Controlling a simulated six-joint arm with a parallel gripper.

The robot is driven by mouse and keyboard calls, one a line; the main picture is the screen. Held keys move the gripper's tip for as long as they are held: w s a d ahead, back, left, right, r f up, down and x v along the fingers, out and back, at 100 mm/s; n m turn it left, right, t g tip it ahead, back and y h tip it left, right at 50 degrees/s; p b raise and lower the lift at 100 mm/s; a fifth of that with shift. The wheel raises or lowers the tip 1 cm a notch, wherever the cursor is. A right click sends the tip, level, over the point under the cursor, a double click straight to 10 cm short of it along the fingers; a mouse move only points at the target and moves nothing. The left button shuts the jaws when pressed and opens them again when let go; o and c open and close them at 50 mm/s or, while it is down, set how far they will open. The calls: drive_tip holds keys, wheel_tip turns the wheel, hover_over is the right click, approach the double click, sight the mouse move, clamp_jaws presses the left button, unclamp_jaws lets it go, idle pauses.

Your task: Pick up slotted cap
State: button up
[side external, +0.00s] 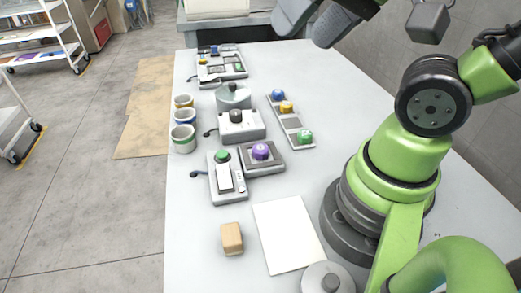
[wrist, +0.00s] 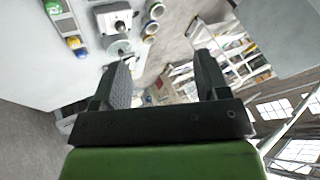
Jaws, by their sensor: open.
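Several coloured caps are on the table; I cannot tell which one is slotted. A blue cap (side external: 278,95), a yellow cap (side external: 286,107) and a green cap (side external: 305,137) sit in a row on a pale strip tray (side external: 294,123). A purple cap (side external: 261,151) sits on a grey square base, and another green cap (side external: 222,155) on the device beside it. The wrist view shows the blue cap (wrist: 53,7) and yellow cap (wrist: 73,41) at upper left. My gripper (wrist: 162,60) is open and empty, high above the table's far part, away from the caps.
Three banded cups (side external: 183,130) line the table's left edge. A lidded grey pot (side external: 233,97), a knobbed device (side external: 240,124) and a far device tray (side external: 222,70) stand nearby. A wooden block (side external: 232,238) and a white sheet (side external: 287,235) lie in front. The table right of the strip tray is clear.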

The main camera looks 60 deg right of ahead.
drive_tip(key=w+d+f+m+g+h, duration=0.1)
drive_tip(key=w+d+f+m+g, duration=0.1)
drive_tip(key=w+f+m+g, duration=0.25)
drive_tip(key=m+g, duration=0.3)
drive_tip(key=m, duration=1)
approach(260, 147)
drive_tip(key=f, duration=0.3)
drive_tip(key=shift+s+a+f+t+h, duration=0.2)
drive_tip(key=shift+s+a+t+h, duration=0.1)
drive_tip(key=shift+h, duration=0.1)
drive_tip(key=shift+f, duration=2.95)
drive_tip(key=shift+c, duration=0.2)
drive_tip(key=c, duration=1)
drive_tip(key=shift+r, duration=0.2)
drive_tip(key=shift+c, duration=0.2)
